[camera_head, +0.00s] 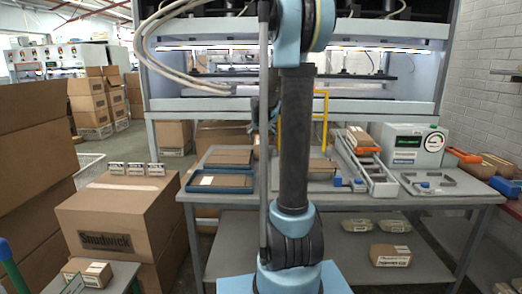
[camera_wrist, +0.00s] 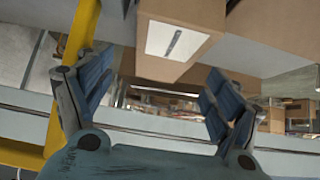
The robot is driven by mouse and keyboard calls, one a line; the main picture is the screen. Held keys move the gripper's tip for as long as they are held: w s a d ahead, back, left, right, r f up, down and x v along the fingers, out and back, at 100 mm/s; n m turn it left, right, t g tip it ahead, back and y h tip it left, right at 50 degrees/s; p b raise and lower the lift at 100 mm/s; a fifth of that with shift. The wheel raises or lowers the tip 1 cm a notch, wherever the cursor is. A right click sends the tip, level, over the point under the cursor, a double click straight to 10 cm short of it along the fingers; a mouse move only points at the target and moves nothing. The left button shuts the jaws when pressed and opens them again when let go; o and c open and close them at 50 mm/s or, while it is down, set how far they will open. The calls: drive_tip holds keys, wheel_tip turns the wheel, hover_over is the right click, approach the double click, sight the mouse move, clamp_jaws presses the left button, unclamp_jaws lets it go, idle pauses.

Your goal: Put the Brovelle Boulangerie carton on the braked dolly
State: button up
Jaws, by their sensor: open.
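My gripper (camera_wrist: 155,98) is open and empty in the wrist view, its two blue-grey fingers spread wide. In the head view my own arm mostly hides it. A brown carton with a white label (camera_wrist: 178,40) is beyond the fingertips, apart from them. A further carton (camera_head: 362,139) sits on a long grey rail frame (camera_head: 383,189) with blue parts. I cannot read Brovelle Boulangerie on any carton or tell which item is the braked dolly.
A large Snudwick box (camera_head: 105,240) stands at left, with a small carton (camera_head: 87,271) in front. A yellow frame (camera_head: 281,130) rises behind my arm and lies close left of my gripper (camera_wrist: 72,60). A labelled carton (camera_head: 390,255) sits on the lower shelf.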

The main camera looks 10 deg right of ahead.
sight(261, 140)
drive_tip(key=shift+a+x, duration=0.1)
drive_tip(key=shift+x, duration=1.6)
drive_tip(key=shift+a+x, duration=0.15)
drive_tip(key=shift+x, duration=1.55)
drive_tip(key=shift+f, duration=0.1)
drive_tip(key=c, duration=1.5)
wheel_tip(261, 140, up, 10)
